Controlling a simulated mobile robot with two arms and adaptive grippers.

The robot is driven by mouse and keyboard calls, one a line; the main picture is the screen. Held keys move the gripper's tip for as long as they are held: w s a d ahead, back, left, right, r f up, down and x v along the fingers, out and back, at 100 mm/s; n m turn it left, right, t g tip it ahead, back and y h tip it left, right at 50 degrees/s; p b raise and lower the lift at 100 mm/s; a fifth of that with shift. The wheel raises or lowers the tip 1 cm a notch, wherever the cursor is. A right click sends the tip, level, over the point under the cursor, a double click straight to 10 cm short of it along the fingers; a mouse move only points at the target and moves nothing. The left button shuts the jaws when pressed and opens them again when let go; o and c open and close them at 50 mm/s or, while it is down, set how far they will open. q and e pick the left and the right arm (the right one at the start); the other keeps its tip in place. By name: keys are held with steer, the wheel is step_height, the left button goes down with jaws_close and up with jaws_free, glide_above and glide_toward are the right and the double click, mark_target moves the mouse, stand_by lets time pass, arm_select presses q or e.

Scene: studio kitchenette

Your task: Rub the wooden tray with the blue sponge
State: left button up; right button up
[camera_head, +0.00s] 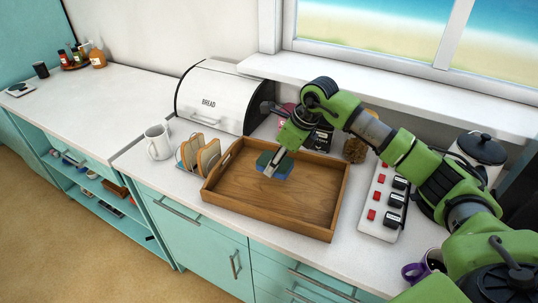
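The wooden tray (235,189) lies flat on the white counter, with a raised rim and a cut-out handle at its left end. The blue sponge (286,173) is over the tray's floor, towards its back; it has a darker green-blue part. My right gripper (270,171) reaches down from the green arm and is closed around the sponge, whose sides show past the fingers. Whether the sponge presses on the wood is hard to tell. The gripper and arm hide part of the sponge and the tray's back rim. My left gripper is not in view.
A toast rack (198,153) with bread stands close to the tray's left end, a white mug (157,142) beyond it. A white bread bin (215,97) is behind. A power strip (380,203) lies right of the tray, with a purple mug (413,272) nearer the front.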

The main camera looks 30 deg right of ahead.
steer(key=shift+w+r+p, duration=0.2)
steer(key=shift+r+p, duration=0.15)
steer(key=shift+r, duration=0.55)
steer(key=shift+s+a+r+p, duration=0.1)
steer(key=shift+r+p, duration=0.25)
steer(key=shift+r, duration=0.4)
